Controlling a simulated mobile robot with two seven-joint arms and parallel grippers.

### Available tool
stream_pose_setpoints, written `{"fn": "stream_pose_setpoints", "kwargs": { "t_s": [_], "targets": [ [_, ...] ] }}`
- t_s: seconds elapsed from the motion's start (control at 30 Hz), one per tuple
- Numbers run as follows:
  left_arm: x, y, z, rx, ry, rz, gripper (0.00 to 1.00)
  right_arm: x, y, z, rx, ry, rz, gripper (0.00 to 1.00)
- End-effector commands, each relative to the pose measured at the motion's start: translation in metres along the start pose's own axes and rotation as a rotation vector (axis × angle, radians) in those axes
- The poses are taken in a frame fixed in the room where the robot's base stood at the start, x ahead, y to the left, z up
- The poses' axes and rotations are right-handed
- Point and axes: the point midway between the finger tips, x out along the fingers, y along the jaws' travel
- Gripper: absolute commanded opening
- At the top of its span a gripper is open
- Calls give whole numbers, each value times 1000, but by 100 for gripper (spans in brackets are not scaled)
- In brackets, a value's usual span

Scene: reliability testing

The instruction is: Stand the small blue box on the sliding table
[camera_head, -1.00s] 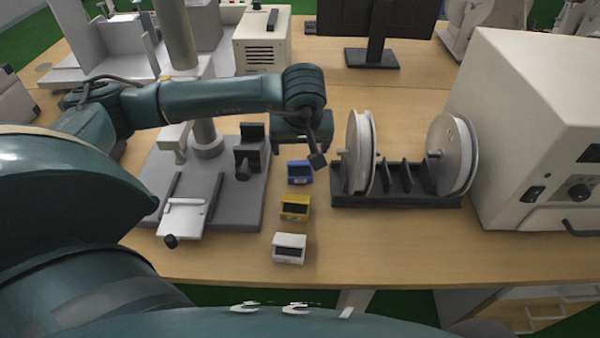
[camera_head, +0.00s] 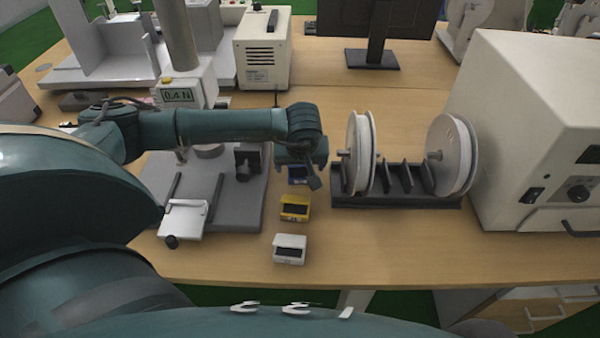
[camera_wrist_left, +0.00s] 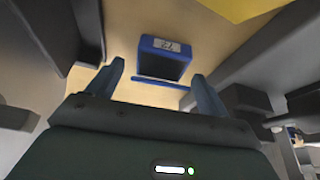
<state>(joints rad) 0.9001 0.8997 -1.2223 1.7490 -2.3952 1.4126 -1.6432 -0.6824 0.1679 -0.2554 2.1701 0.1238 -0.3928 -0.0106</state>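The small blue box (camera_head: 296,180) lies on the wooden table, mostly hidden under my left gripper (camera_head: 302,163) in the head view. In the left wrist view the blue box (camera_wrist_left: 158,46) shows a pale label and a dark recess. It is ahead of and between the two spread fingertips of my left gripper (camera_wrist_left: 157,74), which is open and empty. I cannot tell whether a finger touches the box. The sliding table seems to be the white plate (camera_head: 184,219) at the front of the grey test stand base (camera_head: 238,213); it is empty. My right gripper is out of view.
A yellow box (camera_head: 295,208) and a white box (camera_head: 290,250) stand in front of the blue one. A black rack (camera_head: 400,200) with white reels is close on the right. A force display (camera_head: 180,95) reads 0.4 N. Front right table is clear.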

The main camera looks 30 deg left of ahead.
Motion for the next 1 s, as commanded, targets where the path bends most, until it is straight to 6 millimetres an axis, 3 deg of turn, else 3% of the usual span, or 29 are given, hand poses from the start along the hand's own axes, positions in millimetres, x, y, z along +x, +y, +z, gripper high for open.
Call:
{"fn": "stream_pose_setpoints", "kwargs": {
  "t_s": [0.6, 0.83, 1.0],
  "targets": [
    [-1, 0, -1, -1, 1, 0, 28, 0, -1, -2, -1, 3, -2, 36],
    [-3, 0, -2, -2, 2, 0, 28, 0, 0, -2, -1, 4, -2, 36],
    [-26, 0, -12, -2, 5, 2, 28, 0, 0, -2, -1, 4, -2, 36]
  ]
}}
